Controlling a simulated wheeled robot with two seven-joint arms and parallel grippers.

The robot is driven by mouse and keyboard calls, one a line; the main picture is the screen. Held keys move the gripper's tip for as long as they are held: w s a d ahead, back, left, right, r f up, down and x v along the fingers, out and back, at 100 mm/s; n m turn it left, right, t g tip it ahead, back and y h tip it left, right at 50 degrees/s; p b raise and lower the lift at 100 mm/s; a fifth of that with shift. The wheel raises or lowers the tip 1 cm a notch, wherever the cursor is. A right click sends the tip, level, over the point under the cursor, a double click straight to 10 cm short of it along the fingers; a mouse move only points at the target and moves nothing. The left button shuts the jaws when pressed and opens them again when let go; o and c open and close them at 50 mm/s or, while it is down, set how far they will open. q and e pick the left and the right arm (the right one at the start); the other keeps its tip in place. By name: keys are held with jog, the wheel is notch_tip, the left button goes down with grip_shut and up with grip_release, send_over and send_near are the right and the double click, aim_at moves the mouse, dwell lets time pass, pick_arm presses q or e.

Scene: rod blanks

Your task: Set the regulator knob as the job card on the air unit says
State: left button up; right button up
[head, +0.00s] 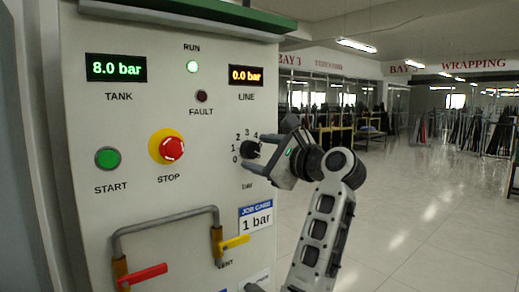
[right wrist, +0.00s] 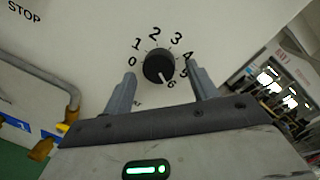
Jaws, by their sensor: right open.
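The regulator knob (head: 250,149) is a black dial on the air unit (head: 130,210). In the right wrist view the knob (right wrist: 158,66) sits inside a scale from 0 to 6, and its white mark points to the lower right, near the 6. The job card (head: 256,218) below it reads 1 bar. My right gripper (head: 264,148) is open in front of the panel. In the right wrist view its fingers (right wrist: 161,74) stand on either side of the knob, with a gap on each side. My left gripper is not in view.
The tank display (head: 116,68) reads 8.0 bar, the line display (head: 246,76) 0.0 bar. The RUN lamp (head: 193,66) is lit. A red STOP button (head: 171,149), red valve handle (head: 143,276) and yellow handle (head: 234,243) stick out left of and below the knob. Open floor lies right.

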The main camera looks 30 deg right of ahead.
jog(key=shift+w+a, duration=0.1)
jog(key=shift+w, duration=0.25)
jog(key=c, duration=1)
